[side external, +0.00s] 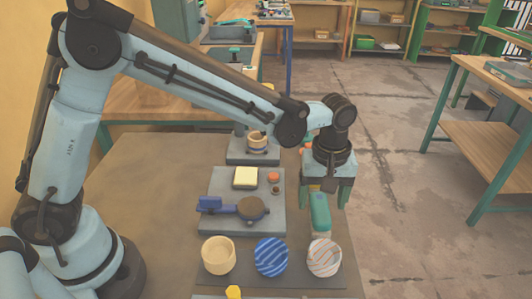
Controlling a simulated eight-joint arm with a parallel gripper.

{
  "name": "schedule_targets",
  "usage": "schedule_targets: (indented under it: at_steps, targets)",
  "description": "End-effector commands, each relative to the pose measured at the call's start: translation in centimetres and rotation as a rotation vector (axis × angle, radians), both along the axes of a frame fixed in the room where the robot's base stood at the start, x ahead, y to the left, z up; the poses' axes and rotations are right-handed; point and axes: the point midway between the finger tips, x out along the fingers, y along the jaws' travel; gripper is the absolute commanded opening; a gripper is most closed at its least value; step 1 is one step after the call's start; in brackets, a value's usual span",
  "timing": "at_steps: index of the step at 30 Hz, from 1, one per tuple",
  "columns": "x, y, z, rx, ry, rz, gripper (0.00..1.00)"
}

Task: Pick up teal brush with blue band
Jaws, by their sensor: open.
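A teal rounded block (320,214) shows directly below my gripper, near the right edge of the grey work table. It looks like the brush, but no blue band can be made out on it. My gripper (325,204) points down with its two green fingers apart, one on either side of the upper part of the teal piece. I cannot tell whether the fingers touch it. The upper end of the teal piece is partly hidden by the gripper.
Three round pieces, plain cream (218,255), blue striped (271,256) and white-orange striped (324,257), stand in front. A grey plate (227,180) holding a blue-handled press (232,206) lies left. Open floor is right.

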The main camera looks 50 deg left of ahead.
Motion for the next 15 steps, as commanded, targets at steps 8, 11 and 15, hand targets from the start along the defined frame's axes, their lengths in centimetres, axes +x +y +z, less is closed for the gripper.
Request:
schedule_targets:
  at_steps: [8, 11, 15]
  targets:
    - [0.1, 0.1, -3.3, 0.0, 0.0, 0.0, 0.74]
    - [0.0, 0.1, -3.5, 0.0, 0.0, 0.0, 0.74]
    - [0.0, 0.1, -3.5, 0.0, 0.0, 0.0, 0.74]
